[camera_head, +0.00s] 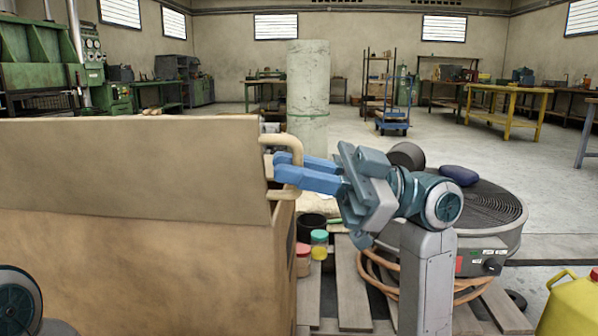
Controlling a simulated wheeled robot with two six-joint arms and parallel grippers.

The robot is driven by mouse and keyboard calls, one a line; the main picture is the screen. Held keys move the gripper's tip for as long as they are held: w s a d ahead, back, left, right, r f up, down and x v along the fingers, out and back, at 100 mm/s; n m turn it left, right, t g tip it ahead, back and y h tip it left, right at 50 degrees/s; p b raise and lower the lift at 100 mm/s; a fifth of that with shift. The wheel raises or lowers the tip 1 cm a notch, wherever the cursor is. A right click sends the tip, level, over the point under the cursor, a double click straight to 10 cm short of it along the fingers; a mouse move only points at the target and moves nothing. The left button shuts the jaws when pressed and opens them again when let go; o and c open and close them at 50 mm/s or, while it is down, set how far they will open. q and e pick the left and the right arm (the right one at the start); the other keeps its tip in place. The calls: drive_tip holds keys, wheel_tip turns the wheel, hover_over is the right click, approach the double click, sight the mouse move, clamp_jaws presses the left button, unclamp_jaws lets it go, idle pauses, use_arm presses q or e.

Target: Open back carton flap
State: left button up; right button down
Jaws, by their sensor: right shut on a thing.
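A large brown carton (140,275) fills the lower left of the head view. A flatter, greyer-brown flap (130,165) stands up across its top. A tan loop handle (282,140) sticks out from the flap's right edge. My right gripper (282,167), with blue fingers, is shut on this handle. The fingers hide part of the loop. Only a round joint of my left arm shows at the lower left corner, and its gripper is out of view. The inside of the carton is hidden behind the flap.
A round ribbed machine (480,215) with a dark blue item (459,175) on it stands at right. Slatted wood (350,285), an orange hose (376,272), small jars (319,244) and a yellow can (572,303) lie lower. A tall pale roll (308,95) stands behind.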

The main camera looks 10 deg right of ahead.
drive_tip(key=c, duration=1.8)
unclamp_jaws()
drive_tip(key=shift+r, duration=0.1)
